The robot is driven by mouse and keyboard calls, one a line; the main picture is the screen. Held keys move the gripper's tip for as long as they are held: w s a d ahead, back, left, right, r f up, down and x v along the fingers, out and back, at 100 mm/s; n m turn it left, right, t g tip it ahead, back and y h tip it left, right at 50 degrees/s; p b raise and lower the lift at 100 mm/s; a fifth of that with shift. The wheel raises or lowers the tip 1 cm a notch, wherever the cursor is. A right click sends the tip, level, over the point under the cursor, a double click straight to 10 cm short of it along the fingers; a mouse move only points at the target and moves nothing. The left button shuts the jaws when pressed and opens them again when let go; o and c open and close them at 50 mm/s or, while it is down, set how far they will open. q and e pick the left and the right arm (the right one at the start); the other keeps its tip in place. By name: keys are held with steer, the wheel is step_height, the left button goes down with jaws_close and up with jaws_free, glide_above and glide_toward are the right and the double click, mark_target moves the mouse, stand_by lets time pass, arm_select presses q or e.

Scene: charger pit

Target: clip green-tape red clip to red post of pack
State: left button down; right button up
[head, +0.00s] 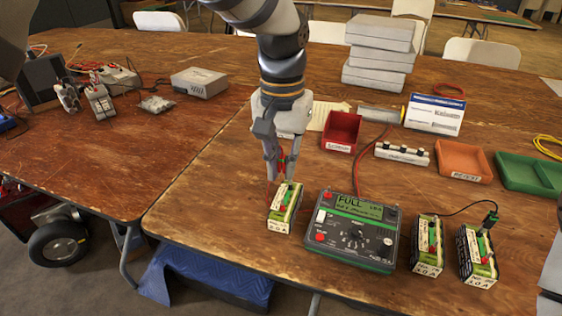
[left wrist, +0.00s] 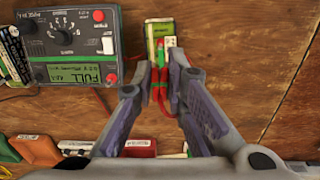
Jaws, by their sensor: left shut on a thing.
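My left gripper (head: 281,170) comes down from above and is shut on a red clip (head: 283,160), just over the top of the left battery pack (head: 284,210). In the left wrist view the fingers (left wrist: 161,85) close around the red clip (left wrist: 162,78), with red lead behind it. A bit of green shows between the fingers and the pack. The pack, green and cream, also shows in the left wrist view (left wrist: 152,30). The pack's red post is mostly hidden, and I cannot tell whether the clip touches it. My right gripper is not in view.
The charger (head: 352,235), its display reading FULL, stands right of the pack. Two more packs (head: 426,245) (head: 477,258) stand further right; a black-leaded clip (head: 490,219) is on the far one. Red (head: 341,131), orange (head: 462,160) and green (head: 530,176) bins stand behind.

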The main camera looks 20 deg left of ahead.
arm_select(q)
step_height(320, 180, down, 5)
steer(key=shift+f+b, duration=0.1)
steer(key=shift+b, duration=0.55)
steer(key=shift+f, duration=0.95)
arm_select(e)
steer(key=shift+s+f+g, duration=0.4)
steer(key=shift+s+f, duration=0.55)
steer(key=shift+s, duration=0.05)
arm_select(q)
steer(key=shift+r, duration=0.1)
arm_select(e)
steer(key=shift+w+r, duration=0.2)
arm_select(q)
steer(key=shift+f, duration=0.25)
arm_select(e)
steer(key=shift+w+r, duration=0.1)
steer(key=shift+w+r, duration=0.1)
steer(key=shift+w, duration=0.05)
arm_select(q)
steer(key=c, duration=1.5)
jaws_free()
steer(key=shift+c, duration=0.2)
steer(key=shift+o, duration=1)
